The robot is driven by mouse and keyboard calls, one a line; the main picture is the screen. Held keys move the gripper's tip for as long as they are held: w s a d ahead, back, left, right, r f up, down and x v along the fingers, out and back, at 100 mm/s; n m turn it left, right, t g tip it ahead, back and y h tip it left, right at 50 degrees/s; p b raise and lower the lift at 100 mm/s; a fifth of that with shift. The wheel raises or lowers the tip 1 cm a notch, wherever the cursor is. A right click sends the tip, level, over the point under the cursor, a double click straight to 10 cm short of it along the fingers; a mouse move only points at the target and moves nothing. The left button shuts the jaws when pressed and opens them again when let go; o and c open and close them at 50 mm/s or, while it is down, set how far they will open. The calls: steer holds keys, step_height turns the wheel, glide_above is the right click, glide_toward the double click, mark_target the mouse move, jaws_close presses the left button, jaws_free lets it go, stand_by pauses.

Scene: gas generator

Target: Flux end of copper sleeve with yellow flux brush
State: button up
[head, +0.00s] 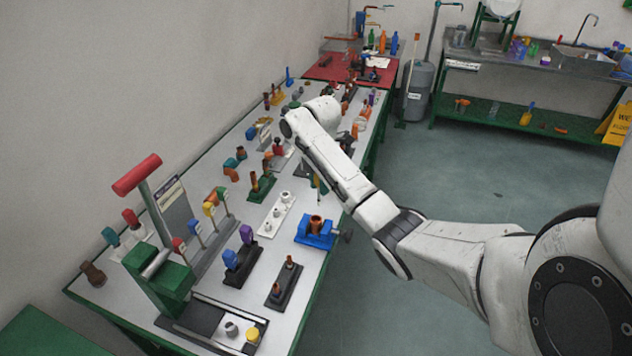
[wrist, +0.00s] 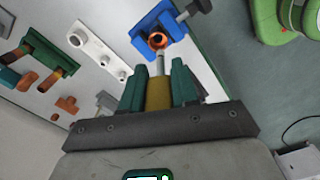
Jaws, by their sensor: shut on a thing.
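My gripper (wrist: 158,82) is shut on the yellow flux brush (wrist: 158,94), held between its green fingers in the wrist view. The brush's pale shaft points away from the gripper toward the copper sleeve (wrist: 157,41). The sleeve stands in a blue vise (wrist: 172,23), its open end facing the camera. The tip appears close to the sleeve's rim in that view; I cannot tell whether they touch. In the head view the copper sleeve (head: 316,223) sits upright in the blue vise (head: 321,241) near the bench's right edge. My gripper is largely hidden behind my arm there.
A white block with pegs (head: 276,214) stands left of the vise. A dark base with copper pieces (head: 284,285) lies in front of it. A red-handled green press (head: 160,262) rises at the near left.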

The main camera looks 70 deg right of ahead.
steer(key=shift+f+b, duration=1.4)
steer(key=shift+f, duration=1.3)
steer(key=shift+f+p, duration=0.1)
steer(key=shift+p, duration=0.35)
